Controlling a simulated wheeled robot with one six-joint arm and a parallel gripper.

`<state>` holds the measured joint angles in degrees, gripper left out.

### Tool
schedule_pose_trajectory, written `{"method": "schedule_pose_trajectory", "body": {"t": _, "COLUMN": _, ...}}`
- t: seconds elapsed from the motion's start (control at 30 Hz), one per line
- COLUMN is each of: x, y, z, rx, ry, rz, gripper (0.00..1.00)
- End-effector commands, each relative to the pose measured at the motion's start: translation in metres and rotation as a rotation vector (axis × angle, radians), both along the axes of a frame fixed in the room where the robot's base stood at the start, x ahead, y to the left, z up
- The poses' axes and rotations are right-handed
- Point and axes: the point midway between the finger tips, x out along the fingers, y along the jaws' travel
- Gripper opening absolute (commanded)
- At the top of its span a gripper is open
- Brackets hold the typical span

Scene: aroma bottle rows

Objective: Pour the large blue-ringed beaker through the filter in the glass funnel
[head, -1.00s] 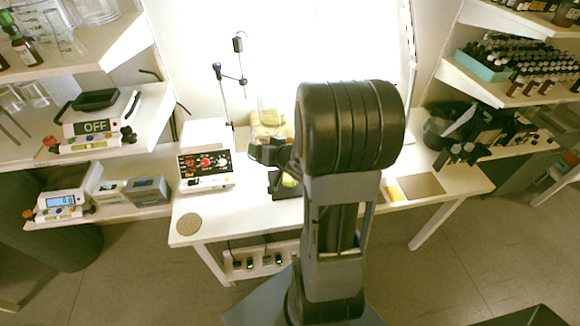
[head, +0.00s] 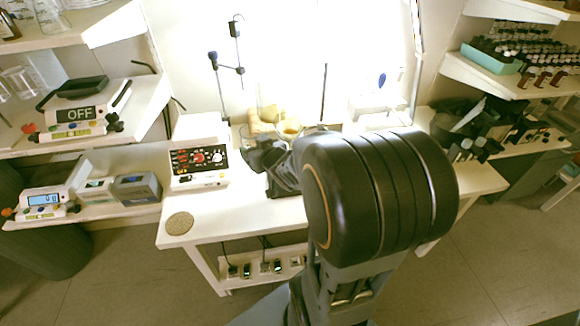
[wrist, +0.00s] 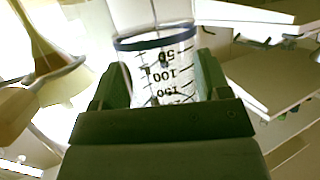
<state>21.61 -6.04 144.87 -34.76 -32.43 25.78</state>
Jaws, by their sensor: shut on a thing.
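The large blue-ringed beaker (wrist: 160,68) is clear glass with black marks; in the wrist view its printed numbers appear upside down. My gripper (wrist: 160,95) is shut on it, one jaw on each side. I cannot make out liquid in it. In the head view my gripper (head: 262,158) is dark and small over the bench, and the beaker is not clearly seen there. At the left of the wrist view is a brownish cone with a dark rim (wrist: 58,76), apart from the beaker; it may be the funnel with its filter, but I cannot be sure.
Yellowish vessels (head: 262,118) stand at the back of the white bench (head: 235,215). A thin stand (head: 222,85) rises behind. Shelves flank both sides.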

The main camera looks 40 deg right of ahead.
Motion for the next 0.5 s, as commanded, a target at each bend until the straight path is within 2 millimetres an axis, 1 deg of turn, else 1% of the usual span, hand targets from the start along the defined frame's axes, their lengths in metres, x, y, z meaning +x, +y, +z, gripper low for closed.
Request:
{"method": "schedule_pose_trajectory", "body": {"t": 0.07, "x": 0.0002, "y": 0.0016, "z": -0.0042, "rx": -0.020, "ry": -0.003, "rz": 0.002, "gripper": 0.39}}
{"method": "schedule_pose_trajectory", "body": {"t": 0.5, "x": -0.0001, "y": 0.0026, "z": -0.0027, "rx": -0.042, "ry": -0.004, "rz": 0.000, "gripper": 0.39}}
